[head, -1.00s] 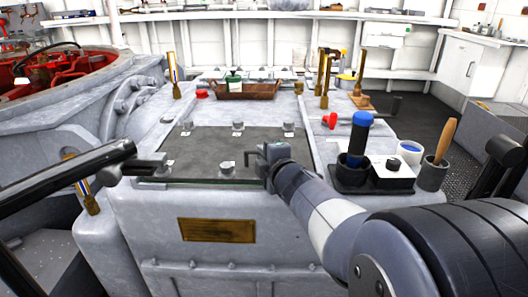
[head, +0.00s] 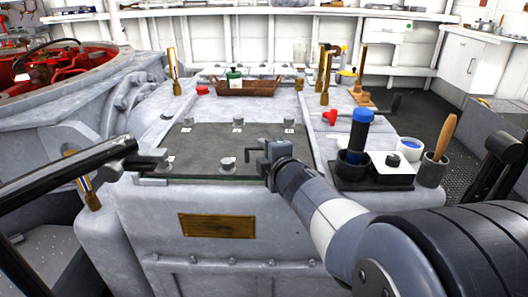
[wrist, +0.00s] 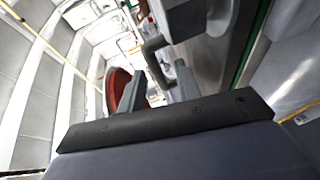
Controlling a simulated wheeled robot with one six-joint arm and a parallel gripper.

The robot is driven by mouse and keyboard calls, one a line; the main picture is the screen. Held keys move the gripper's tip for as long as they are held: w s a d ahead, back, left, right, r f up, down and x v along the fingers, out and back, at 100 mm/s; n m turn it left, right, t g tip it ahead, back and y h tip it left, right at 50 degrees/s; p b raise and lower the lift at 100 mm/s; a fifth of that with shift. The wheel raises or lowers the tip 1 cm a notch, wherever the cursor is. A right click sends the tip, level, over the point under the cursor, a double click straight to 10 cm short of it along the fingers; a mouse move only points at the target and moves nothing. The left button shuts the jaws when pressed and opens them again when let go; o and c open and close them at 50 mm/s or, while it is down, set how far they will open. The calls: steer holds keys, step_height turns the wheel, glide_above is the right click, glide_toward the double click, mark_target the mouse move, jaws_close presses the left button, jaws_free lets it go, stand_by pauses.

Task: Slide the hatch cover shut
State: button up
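A flat dark grey panel (head: 205,146), which looks like the hatch cover, lies on top of the pale riveted housing (head: 205,200). Several round knobs stand along its far and near sides. My gripper (head: 262,155) is at the panel's near right part, low over its front edge. In the wrist view, the two fingers (wrist: 157,90) stand apart with a gap between them. A dark bent bar (wrist: 153,50) like a handle shows in line with that gap. I cannot tell whether the fingers touch it. The opening under the panel is not visible.
A black holder (head: 360,181) with a blue-topped tool and a cup with a wooden handle (head: 434,172) stand right of the panel. A brown tray (head: 246,88) and upright brass-ended posts stand behind. A black bar (head: 70,165) crosses the left foreground.

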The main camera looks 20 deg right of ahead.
steer(key=s+r+p, duration=0.2)
steer(key=s+p, duration=0.2)
steer(key=s, duration=0.6)
steer(key=shift+f, duration=0.1)
steer(key=w+b, duration=0.1)
steer(key=w, duration=0.2)
steer(key=w+f+b, duration=0.1)
steer(key=w+b, duration=0.1)
steer(key=w, duration=0.2)
steer(key=w+f+b, duration=0.1)
steer(key=w, duration=0.2)
steer(key=shift+w+b, duration=0.35)
steer(key=shift+w, duration=0.05)
steer(key=shift+w+d+r, duration=0.1)
steer(key=shift+w, duration=0.1)
